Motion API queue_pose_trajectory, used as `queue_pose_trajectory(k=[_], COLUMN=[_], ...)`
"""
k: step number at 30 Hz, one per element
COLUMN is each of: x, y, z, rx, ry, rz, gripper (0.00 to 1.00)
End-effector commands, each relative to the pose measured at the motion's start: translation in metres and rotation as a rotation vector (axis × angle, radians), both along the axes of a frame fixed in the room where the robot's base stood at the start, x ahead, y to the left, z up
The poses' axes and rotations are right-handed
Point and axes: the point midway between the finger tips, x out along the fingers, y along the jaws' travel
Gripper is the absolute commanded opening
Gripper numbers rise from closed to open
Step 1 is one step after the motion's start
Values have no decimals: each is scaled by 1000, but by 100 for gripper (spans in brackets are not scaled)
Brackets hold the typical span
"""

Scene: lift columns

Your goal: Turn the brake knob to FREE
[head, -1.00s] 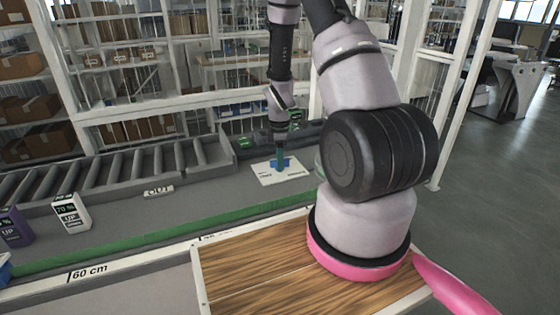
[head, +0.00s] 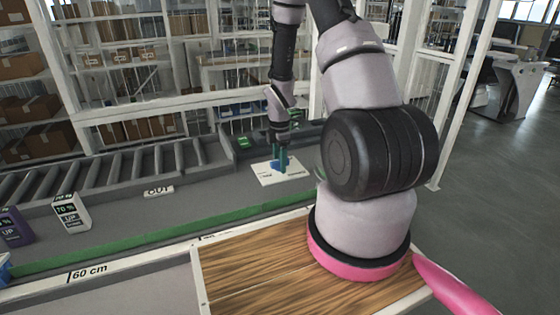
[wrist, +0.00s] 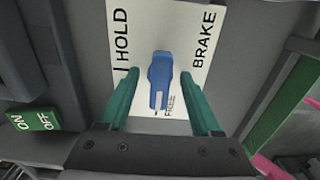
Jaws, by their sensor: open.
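The blue brake knob (wrist: 159,80) sits on a white plate (wrist: 205,20) marked HOLD, BRAKE and FREE. In the wrist view its slotted end points down the picture, towards the FREE mark (wrist: 168,107); HOLD is at the left. My gripper (wrist: 159,74) is open, with one green finger on each side of the knob and a visible gap on both sides. In the head view my gripper (head: 281,158) is over the white plate (head: 290,176), and its fingers partly hide the knob.
The roller conveyor (head: 120,175) runs left of the plate. Labelled boxes (head: 71,212) stand at the left. A wooden board (head: 255,275) lies in front.

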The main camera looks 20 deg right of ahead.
Motion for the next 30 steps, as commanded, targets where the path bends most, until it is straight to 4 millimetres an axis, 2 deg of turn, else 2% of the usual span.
queue_pose_trajectory(k=[5, 30], x=[1, 0], y=[0, 0], z=[8, 88], rx=[0, 0], ry=[-2, -2], rz=[-1, 0], gripper=[65, 65])
